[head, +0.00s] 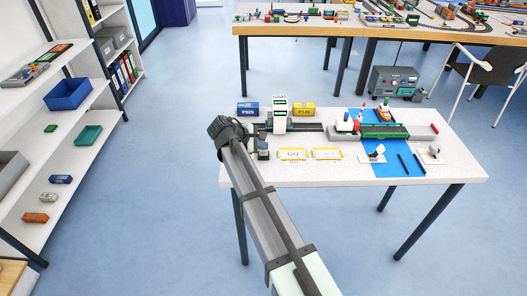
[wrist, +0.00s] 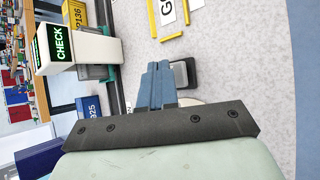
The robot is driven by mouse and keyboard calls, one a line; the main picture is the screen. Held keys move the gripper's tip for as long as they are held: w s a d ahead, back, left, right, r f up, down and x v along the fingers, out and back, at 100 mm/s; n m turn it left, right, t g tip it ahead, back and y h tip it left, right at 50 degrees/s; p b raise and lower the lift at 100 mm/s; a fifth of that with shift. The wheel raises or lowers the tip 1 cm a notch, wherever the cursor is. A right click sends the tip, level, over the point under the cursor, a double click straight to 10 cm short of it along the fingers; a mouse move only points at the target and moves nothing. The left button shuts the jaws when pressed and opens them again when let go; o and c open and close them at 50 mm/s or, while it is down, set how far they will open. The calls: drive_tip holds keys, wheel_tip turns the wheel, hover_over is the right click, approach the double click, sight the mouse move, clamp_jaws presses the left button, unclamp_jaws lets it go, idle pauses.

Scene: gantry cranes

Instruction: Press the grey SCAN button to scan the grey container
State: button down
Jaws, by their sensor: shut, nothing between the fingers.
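A dark box with a grey top (wrist: 183,73) sits on the table just beside my fingertips in the wrist view. It looks like the SCAN button, but no label is readable. My gripper (wrist: 157,68) has its two blue-grey fingers together, empty, and they partly cover that box. I cannot tell whether the fingertips touch it. The white scanner gantry (head: 280,112) stands behind my gripper on the table. Its CHECK sign (wrist: 59,42) glows green in the wrist view. A grey block (wrist: 93,72), perhaps the grey container, shows at the gantry's foot.
A blue container (head: 247,109) and a yellow container (head: 303,109) flank the gantry. Two yellow-framed spots, one marked GO (head: 292,154), lie to the right of my gripper. A blue strip with a green deck (head: 385,131) lies farther right.

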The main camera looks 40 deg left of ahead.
sight(262, 152)
drive_tip(key=shift+r, duration=0.35)
drive_tip(key=shift+r, duration=0.1)
drive_tip(key=shift+r, duration=2.4)
drive_tip(key=shift+w, duration=0.1)
